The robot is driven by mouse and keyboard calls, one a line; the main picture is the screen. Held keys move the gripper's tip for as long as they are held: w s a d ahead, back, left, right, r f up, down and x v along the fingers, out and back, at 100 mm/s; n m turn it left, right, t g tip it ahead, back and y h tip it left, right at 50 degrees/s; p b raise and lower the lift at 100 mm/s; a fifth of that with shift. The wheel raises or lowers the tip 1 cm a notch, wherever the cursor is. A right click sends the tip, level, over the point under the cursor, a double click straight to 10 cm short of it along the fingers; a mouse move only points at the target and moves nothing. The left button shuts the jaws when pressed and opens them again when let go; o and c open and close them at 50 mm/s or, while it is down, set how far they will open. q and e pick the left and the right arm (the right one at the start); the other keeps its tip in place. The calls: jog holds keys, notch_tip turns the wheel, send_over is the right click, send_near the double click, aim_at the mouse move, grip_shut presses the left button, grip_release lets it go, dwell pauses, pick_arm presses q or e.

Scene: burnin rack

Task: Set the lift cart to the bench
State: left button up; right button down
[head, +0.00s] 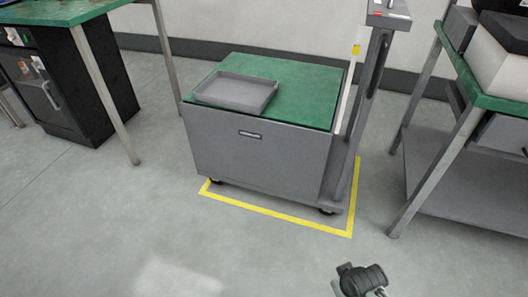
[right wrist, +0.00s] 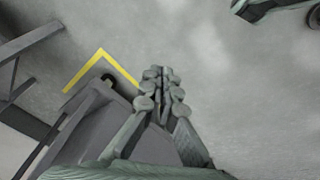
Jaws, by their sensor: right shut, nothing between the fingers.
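The lift cart (head: 250,163) stands on the floor inside a yellow outline. It is a grey box with a green top, on castors, with an upright post (head: 365,110) at its right end. A small control panel (head: 389,12) sits on the post, cut off by the picture's top edge. One green-topped bench (head: 62,10) is at the left and another (head: 497,102) at the right, both apart from the cart. My right gripper (right wrist: 161,72) is shut and empty above the floor; part of the cart (right wrist: 112,112) shows behind it. My left gripper is not in view.
A shallow grey tray (head: 236,92) lies on the cart's top. A dark cabinet (head: 100,85) stands under the left bench. The right bench has a lower shelf (head: 470,190) and equipment on top. The floor in front of the cart is clear.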

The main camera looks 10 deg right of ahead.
dwell(0.4)
